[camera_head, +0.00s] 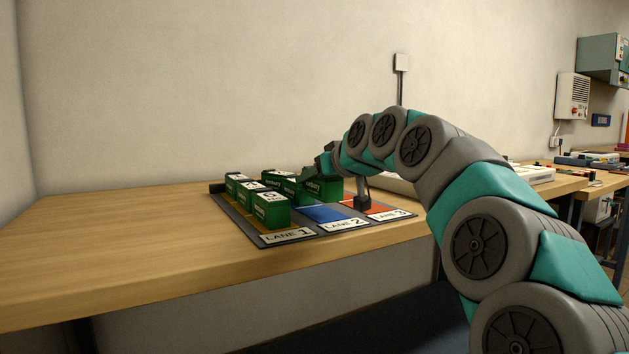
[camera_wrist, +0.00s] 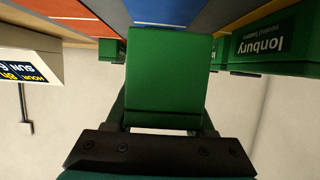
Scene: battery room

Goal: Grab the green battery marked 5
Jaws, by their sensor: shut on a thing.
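My gripper (camera_wrist: 162,118) is shut on a green battery (camera_wrist: 158,75), which fills the space between its fingers in the wrist view. No number shows on the faces of the held battery in that view, so I cannot read its mark. In the head view my gripper (camera_head: 326,170) is over the far part of the lane board, among green batteries, partly hidden by my arm. A green battery (camera_head: 270,211) with a number that looks like 6 stands at the front of lane 1, with more green batteries behind it. Another labelled green battery (camera_wrist: 265,45) stands beside the held one.
The lane board (camera_head: 290,236) lies on the wooden table (camera_head: 130,240), with a blue lane 2 (camera_head: 325,213) and an orange lane 3. A white box with a display (camera_wrist: 28,75) stands at left in the wrist view. The table's left part is clear.

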